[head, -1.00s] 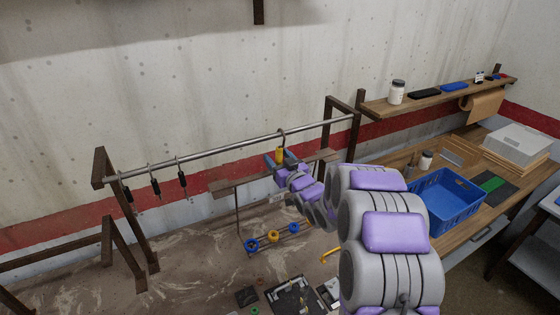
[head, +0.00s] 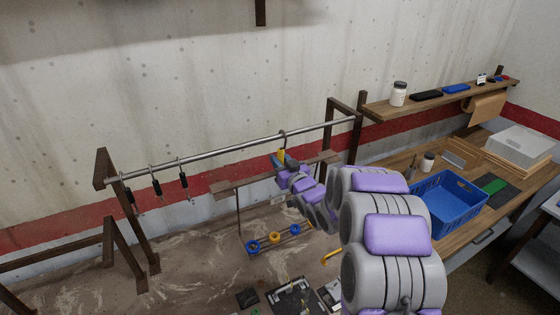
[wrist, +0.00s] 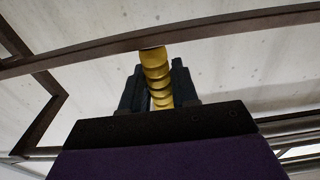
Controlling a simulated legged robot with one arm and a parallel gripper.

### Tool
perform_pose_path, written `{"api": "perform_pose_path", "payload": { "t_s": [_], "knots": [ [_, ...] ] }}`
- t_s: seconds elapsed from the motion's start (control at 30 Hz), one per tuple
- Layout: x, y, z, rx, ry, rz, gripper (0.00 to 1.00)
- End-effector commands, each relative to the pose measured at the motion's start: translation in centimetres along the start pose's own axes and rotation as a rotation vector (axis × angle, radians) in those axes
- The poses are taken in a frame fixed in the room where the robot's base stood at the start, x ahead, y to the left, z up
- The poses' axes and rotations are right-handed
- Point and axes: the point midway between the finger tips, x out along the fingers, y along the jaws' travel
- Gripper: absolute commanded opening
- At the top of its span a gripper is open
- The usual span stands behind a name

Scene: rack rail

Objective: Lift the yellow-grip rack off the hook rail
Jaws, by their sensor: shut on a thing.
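The yellow-grip rack hangs by its hook (head: 283,136) at the steel rail (head: 230,148). Its yellow grip (head: 281,155) sits just below the hook. The rack's brown top bar (head: 222,187) spreads below, with a thin side rod down to a lower bar carrying blue and yellow rings (head: 275,238). My gripper (head: 288,163) is shut on the yellow grip. In the wrist view the ribbed yellow grip (wrist: 156,75) stands between the dark fingers of my gripper (wrist: 160,88). I cannot tell whether the hook still bears on the rail. My arm hides the rack's right side.
Several black-grip hooks (head: 155,186) hang on the rail's left part. Brown posts (head: 125,220) hold up the rail. At right a workbench carries a blue crate (head: 447,205), and a wall shelf (head: 425,105) holds a jar (head: 398,94). Small parts lie below the rack.

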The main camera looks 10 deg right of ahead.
Motion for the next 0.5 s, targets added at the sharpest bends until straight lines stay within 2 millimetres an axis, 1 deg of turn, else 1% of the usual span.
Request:
{"api": "perform_pose_path", "payload": {
  "t_s": [0.37,0.5],
  "knots": [
    [0.01,0.02,-0.09,0.0,0.001,0.001,0.0],
    [0.02,0.02,-0.4,-0.001,0.002,0.0,0.0]
  ]
}}
